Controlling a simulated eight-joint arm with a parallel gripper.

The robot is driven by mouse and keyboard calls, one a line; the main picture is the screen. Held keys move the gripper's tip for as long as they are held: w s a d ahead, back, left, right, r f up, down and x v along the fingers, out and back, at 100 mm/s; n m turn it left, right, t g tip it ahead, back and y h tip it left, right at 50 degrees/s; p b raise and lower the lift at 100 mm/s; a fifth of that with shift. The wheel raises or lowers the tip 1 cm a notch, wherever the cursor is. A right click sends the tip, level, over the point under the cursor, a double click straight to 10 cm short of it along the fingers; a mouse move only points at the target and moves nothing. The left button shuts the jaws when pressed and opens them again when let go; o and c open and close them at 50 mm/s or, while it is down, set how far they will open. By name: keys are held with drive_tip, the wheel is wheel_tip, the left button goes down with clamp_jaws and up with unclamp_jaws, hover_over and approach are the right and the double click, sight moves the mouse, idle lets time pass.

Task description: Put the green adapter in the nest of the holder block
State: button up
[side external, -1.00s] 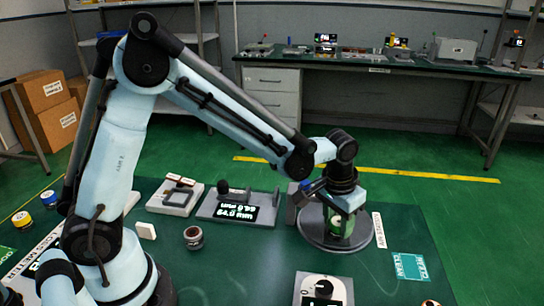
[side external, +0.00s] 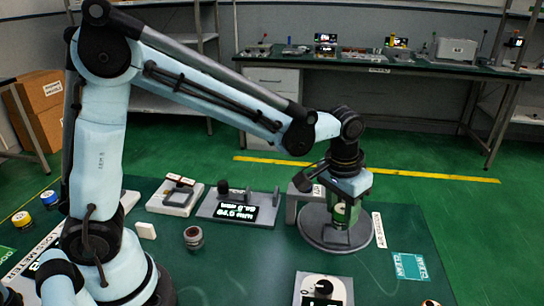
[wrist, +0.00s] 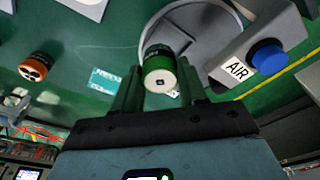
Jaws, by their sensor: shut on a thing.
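My gripper (side external: 343,215) is shut on the green adapter (side external: 340,213), a short green cylinder, over the round grey plate (side external: 313,237). In the wrist view, the adapter (wrist: 160,78) sits between the two fingers of my gripper (wrist: 160,90), with its pale end face and a small dark square in it toward the camera. The plate (wrist: 231,22) shows behind it, with a grey shape inside its rim partly hidden by the adapter. I cannot tell whether that shape is the holder block, nor whether the adapter touches it.
A grey block labelled AIR with a blue button (wrist: 268,57) stands close beside the plate. A dial box (side external: 323,289) is in front. A gauge with a display (side external: 238,208) and a dark-topped jar (side external: 193,238) lie to the left. The green mat between is mostly clear.

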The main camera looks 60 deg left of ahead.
drive_tip(key=s+d+r, duration=0.5)
drive_tip(key=s+d, duration=0.1)
drive_tip(key=d, duration=0.1)
drive_tip(key=n+g+y, duration=0.2)
drive_tip(key=n, duration=1.6)
hover_over(178, 198)
drive_tip(key=d, duration=0.1)
wheel_tip(178, 198, down, 5)
drive_tip(key=shift+f, duration=2.2)
